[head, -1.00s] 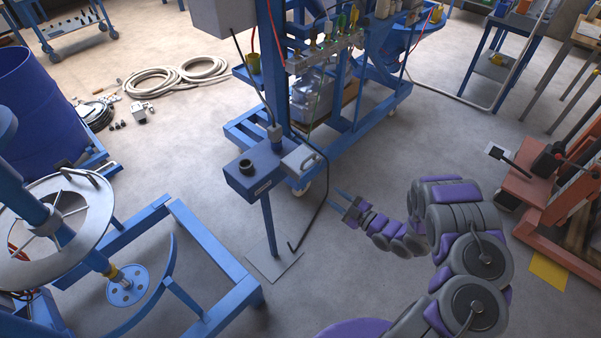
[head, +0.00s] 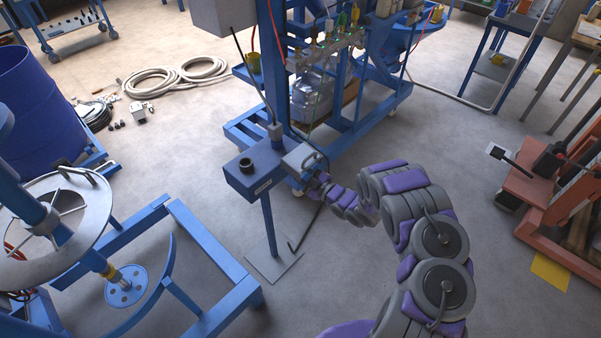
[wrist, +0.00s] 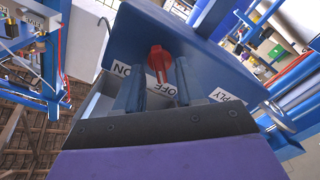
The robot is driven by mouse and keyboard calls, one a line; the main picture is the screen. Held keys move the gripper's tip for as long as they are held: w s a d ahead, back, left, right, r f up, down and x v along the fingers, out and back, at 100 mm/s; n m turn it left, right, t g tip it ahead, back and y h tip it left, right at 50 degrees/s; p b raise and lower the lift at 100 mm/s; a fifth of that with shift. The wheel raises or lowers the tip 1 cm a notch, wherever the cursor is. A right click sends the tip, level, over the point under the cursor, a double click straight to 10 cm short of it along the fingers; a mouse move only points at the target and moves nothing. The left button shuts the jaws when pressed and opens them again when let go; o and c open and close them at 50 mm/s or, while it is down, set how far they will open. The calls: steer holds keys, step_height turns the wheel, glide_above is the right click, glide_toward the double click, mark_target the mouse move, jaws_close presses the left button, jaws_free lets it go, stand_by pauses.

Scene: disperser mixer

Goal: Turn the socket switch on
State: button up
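The socket box (head: 250,172) is a blue box on a post, left of my gripper in the head view. In the wrist view, its blue face (wrist: 205,45) carries a red switch (wrist: 158,55). The switch's handle points at the OFF label (wrist: 167,88); the ON label (wrist: 121,69) is to the left. My gripper (wrist: 159,68) is open, with one finger on each side of the red handle. I cannot tell whether the fingers touch it. In the head view my gripper (head: 321,179) is at the right side of the box, its fingertips hard to make out.
A grey socket housing (head: 301,158) sits on the box's right side, with a dark cable hanging down. A blue wheeled frame (head: 340,125) stands behind. A blue mixer stand (head: 215,250) is at the left. Open floor (head: 460,130) lies to the right.

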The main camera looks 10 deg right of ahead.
steer(key=shift+w+a, duration=0.15)
steer(key=shift+a, duration=0.3)
steer(key=shift+d, duration=0.4)
steer(key=c, duration=0.4)
steer(key=shift+a, duration=0.15)
jaws_close()
